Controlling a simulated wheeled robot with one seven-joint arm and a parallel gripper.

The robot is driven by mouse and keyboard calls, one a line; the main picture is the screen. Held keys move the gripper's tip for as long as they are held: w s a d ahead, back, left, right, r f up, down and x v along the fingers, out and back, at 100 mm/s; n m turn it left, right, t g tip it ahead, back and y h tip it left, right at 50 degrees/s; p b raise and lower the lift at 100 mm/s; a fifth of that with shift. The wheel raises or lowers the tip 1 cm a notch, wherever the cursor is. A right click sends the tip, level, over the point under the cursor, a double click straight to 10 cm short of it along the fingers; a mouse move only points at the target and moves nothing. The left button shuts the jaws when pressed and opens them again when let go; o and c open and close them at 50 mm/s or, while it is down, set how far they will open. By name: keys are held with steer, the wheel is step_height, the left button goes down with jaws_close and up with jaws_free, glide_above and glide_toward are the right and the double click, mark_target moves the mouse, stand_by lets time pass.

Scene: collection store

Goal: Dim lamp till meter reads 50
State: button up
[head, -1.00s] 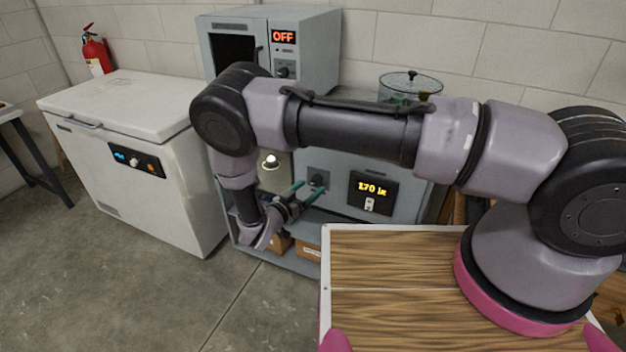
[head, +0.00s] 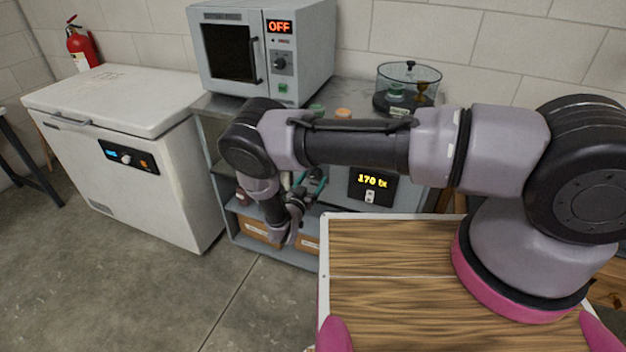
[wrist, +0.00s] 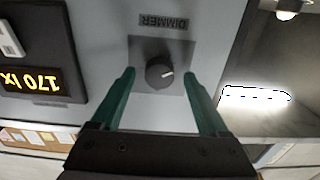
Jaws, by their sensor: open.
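The dimmer knob (wrist: 159,73) is dark and round, on a square grey plate under the upside-down label DIMMER in the wrist view. Its pale mark points to the right there. My gripper (wrist: 160,77) is open, with one green finger on each side of the knob and a gap on both sides. In the head view my gripper (head: 312,184) covers the dimmer. The light meter (head: 373,184) reads 170 lx in yellow; its display also shows inverted in the wrist view (wrist: 32,82). The lamp (wrist: 288,10) is lit at the top right of the wrist view; my arm hides it in the head view.
An oven-like cabinet (head: 232,53) showing OFF and a round glass vessel (head: 409,84) stand on top of the bench. A white chest freezer (head: 120,170) stands to the left. Cardboard boxes (head: 259,229) sit on the low shelf. The floor in front is clear.

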steer(key=shift+w+d, duration=0.15)
steer(key=shift+w, duration=0.2)
jaws_close()
